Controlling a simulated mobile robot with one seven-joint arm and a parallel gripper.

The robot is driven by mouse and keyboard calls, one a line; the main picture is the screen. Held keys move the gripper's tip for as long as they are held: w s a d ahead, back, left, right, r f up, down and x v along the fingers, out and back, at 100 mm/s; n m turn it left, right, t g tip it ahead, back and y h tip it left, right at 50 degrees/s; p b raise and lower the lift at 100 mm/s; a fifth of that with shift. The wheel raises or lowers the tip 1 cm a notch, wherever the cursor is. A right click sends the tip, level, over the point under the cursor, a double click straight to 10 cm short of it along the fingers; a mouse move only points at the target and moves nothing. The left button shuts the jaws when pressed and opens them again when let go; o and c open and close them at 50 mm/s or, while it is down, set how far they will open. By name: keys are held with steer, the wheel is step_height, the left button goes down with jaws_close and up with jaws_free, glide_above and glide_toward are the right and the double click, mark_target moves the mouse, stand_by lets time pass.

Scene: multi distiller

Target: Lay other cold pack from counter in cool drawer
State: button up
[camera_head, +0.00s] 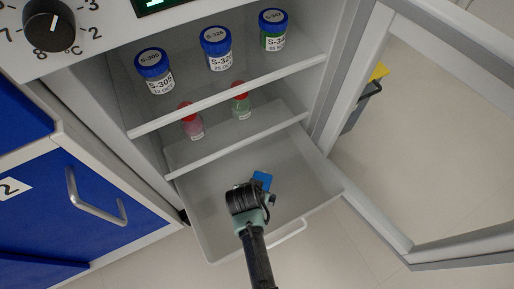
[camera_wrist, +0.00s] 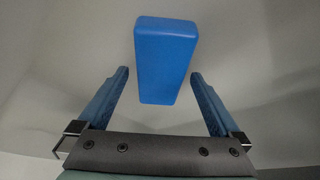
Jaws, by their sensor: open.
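A blue cold pack (camera_wrist: 164,58) lies in the pulled-out cool drawer (camera_head: 215,228) at the bottom of the open fridge. In the head view only part of the pack (camera_head: 262,179) shows, just beyond my gripper (camera_head: 257,192). My gripper is over the drawer. In the wrist view its two blue fingers (camera_wrist: 160,103) are spread apart, with the pack ahead of and partly between them. No second cold pack and no counter are in view.
Several blue-lidded jars (camera_head: 216,50) stand on the upper shelf, and red-capped bottles (camera_head: 191,122) on the lower one. The fridge door (camera_head: 341,75) stands open at the right. A blue cabinet (camera_head: 90,200) with a handle is at the left.

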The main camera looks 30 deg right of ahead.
steer(key=p+v, duration=0.7)
steer(key=v, duration=0.5)
steer(key=shift+p, duration=0.3)
steer(key=shift+d, duration=0.1)
